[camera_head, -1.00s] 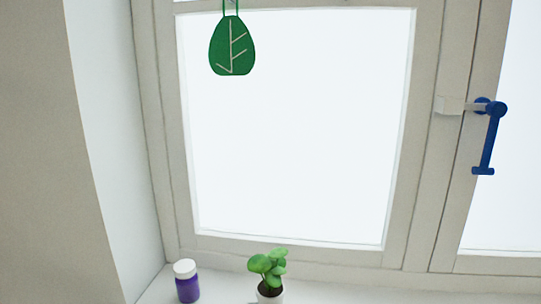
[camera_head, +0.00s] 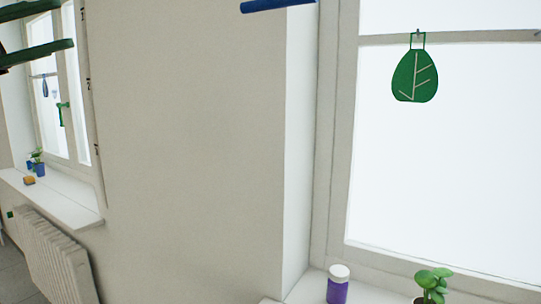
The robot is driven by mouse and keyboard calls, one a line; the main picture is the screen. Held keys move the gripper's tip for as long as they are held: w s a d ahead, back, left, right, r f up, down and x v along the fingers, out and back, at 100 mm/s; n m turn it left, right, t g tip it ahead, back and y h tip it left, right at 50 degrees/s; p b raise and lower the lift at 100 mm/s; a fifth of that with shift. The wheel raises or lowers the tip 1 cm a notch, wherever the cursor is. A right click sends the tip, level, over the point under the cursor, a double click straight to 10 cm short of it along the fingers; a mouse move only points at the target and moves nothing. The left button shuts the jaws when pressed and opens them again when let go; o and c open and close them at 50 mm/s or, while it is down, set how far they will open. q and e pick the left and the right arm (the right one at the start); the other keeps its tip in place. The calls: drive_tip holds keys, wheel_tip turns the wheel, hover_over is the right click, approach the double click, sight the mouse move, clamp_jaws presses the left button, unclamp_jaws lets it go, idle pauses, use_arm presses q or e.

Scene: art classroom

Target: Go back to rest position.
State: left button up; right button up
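Two dark green bar-like shapes (camera_head: 38,50) cut into the upper left corner, one above the other.
A window at right has a hanging green leaf ornament (camera_head: 414,78). On its sill stand a purple jar with a white lid (camera_head: 337,287) and a potted plant (camera_head: 432,282). A blue bar (camera_head: 275,5) shows at the top. At far left are another windowsill (camera_head: 62,203) and a radiator (camera_head: 55,258).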

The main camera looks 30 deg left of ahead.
use_arm(q)
drive_tip(key=w+d+f+n+t+h, duration=0.1)
drive_tip(key=w+d+f+n+h, duration=0.15)
drive_tip(key=w+f, duration=0.8)
drive_tip(key=w+d+f+n+h, duration=0.2)
drive_tip(key=w+f+n+h, duration=0.15)
drive_tip(key=w+f, duration=0.7)
drive_tip(key=w+d+f+n+t+y, duration=0.1)
drive_tip(key=w+f+n+t+y, duration=0.2)
drive_tip(key=f+n+y, duration=0.7)
drive_tip(key=w+d+f+n+t+y, duration=0.15)
drive_tip(key=w+f+y, duration=0.25)
drive_tip(key=f, duration=1.2)
drive_tip(key=s+d+f+n+g+y, duration=0.1)
drive_tip(key=s+f+g+y, duration=0.15)
drive_tip(key=f, duration=0.65)
drive_tip(key=s+d+f+g+y, duration=0.15)
drive_tip(key=s+f, duration=0.25)
drive_tip(key=f, duration=0.4)
drive_tip(key=s+d+f+g+y, duration=0.25)
drive_tip(key=s+f+g, duration=0.35)
drive_tip(key=s+f, duration=1.2)
drive_tip(key=s+d+n+t+h+p, duration=0.1)
drive_tip(key=d+n, duration=0.8)
drive_tip(key=d, duration=0.9)
drive_tip(key=shift+s, duration=0.4)
